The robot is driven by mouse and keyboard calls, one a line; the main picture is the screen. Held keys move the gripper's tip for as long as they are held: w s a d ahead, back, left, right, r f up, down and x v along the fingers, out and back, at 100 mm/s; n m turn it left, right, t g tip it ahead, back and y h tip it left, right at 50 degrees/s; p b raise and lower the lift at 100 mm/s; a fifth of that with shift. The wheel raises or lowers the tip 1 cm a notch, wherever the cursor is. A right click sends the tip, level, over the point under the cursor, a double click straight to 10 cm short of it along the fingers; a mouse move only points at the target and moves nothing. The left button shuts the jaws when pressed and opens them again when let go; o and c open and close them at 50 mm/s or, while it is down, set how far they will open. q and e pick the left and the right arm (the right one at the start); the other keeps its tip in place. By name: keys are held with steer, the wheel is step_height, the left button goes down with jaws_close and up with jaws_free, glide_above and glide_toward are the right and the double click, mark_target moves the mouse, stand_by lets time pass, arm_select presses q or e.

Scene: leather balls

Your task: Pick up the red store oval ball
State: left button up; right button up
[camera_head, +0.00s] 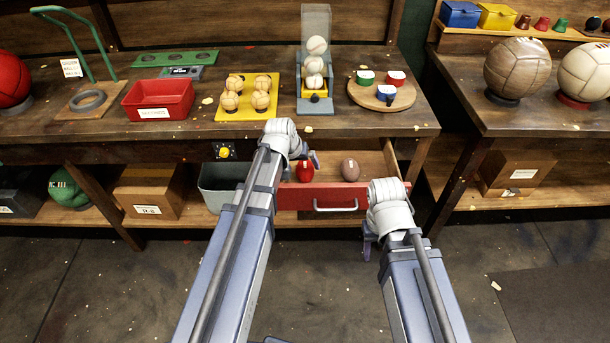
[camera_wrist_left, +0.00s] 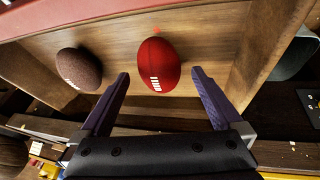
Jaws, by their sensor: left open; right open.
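The red oval ball (camera_head: 305,171) with white laces lies in an open drawer with a red front (camera_head: 290,198). It also shows in the left wrist view (camera_wrist_left: 158,62), in front of the space between my left gripper's fingers. My left gripper (camera_head: 310,158) is open and empty at the drawer; in the left wrist view its fingers (camera_wrist_left: 161,75) are spread wide, one to each side of the ball's lower end. Contact cannot be told. A brown oval ball (camera_head: 350,169) lies to the right in the same drawer. My right gripper (camera_head: 368,246) is mostly hidden below the drawer front.
The workbench above holds a red bin (camera_head: 158,99), a yellow tray (camera_head: 235,112) of tan balls, a ball dispenser (camera_head: 316,30) and a round board (camera_head: 365,97). A grey bin (camera_head: 218,190) stands left of the drawer. The drawer's walls border the balls.

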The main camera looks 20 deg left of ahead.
mark_target(303, 166)
arm_select(q)
steer(key=b+x, duration=0.1)
steer(key=x, duration=0.1)
steer(key=shift+w+f, duration=0.15)
steer(key=shift+f, duration=0.2)
arm_select(e)
step_height(303, 166, down, 2)
steer(key=shift+f, duration=0.15)
arm_select(q)
steer(key=shift+r, duration=0.1)
steer(key=c, duration=1.4)
steer(key=shift+r, duration=0.1)
step_height(303, 166, up, 10)
steer(key=p, duration=0.9)
steer(key=shift+p, duration=0.4)
arm_select(e)
step_height(303, 166, up, 10)
